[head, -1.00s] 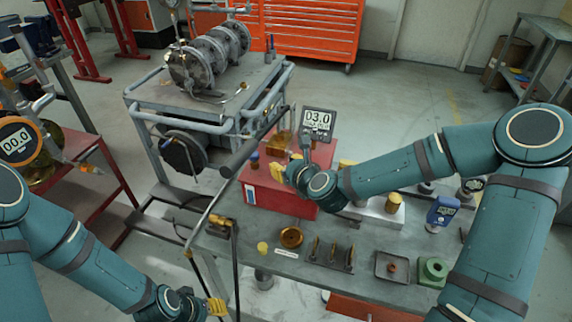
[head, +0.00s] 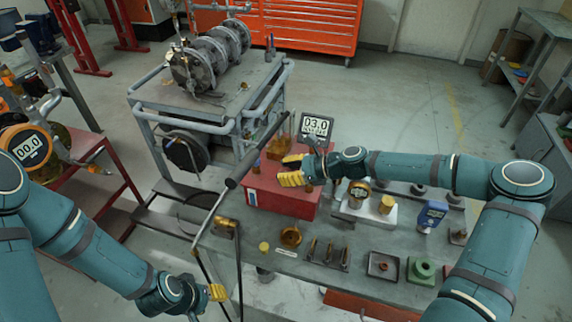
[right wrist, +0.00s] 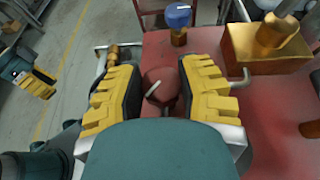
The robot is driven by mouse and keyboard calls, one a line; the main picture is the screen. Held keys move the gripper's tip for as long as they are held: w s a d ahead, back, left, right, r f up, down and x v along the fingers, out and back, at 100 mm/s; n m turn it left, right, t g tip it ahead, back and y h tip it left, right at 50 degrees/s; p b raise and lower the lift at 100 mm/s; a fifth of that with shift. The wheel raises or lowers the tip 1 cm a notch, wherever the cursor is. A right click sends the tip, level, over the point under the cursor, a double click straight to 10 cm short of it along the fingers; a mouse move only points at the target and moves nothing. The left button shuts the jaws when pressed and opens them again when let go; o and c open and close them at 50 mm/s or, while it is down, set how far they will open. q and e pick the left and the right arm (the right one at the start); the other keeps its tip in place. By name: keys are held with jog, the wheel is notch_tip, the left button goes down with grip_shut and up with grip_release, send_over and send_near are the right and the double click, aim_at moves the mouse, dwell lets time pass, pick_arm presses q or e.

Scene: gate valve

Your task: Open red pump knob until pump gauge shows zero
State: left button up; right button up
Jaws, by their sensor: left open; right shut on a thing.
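The digital gauge (head: 316,126) standing above the red pump box (head: 262,190) reads 03.0. My right gripper (head: 288,171) is over the box, near the gauge. In the right wrist view, the red round knob (right wrist: 161,76) with a small metal pin lies between the yellow fingers of the right gripper (right wrist: 161,92), which is shut on it. The knob is hidden by the gripper in the head view. My left gripper (head: 216,292) is open and empty, low at the front left of the bench; it also shows in the right wrist view (right wrist: 36,82).
A second gauge (head: 27,148) at the far left reads 00.0. The grey bench (head: 320,275) carries a brass ring, a tray, a green block and a blue meter (head: 432,214). A blue-capped fitting (right wrist: 178,17) and brass block (right wrist: 262,50) stand close to the right gripper.

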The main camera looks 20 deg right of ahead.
jog(key=n+g, duration=0.2)
jog(key=n+g+y+p, duration=0.1)
jog(key=n+g, duration=0.1)
jog(key=g, duration=0.1)
jog(key=shift+w+r+n+y, duration=0.1)
jog(key=shift+n+y, duration=0.2)
jog(key=shift+n+g, duration=1.7)
jog(key=shift+g, duration=0.4)
jog(key=shift+f, duration=0.2)
jog(key=o, duration=1.2)
jog(key=shift+a, duration=0.1)
jog(key=v, duration=1.2)
jog(key=shift+w+r, duration=0.1)
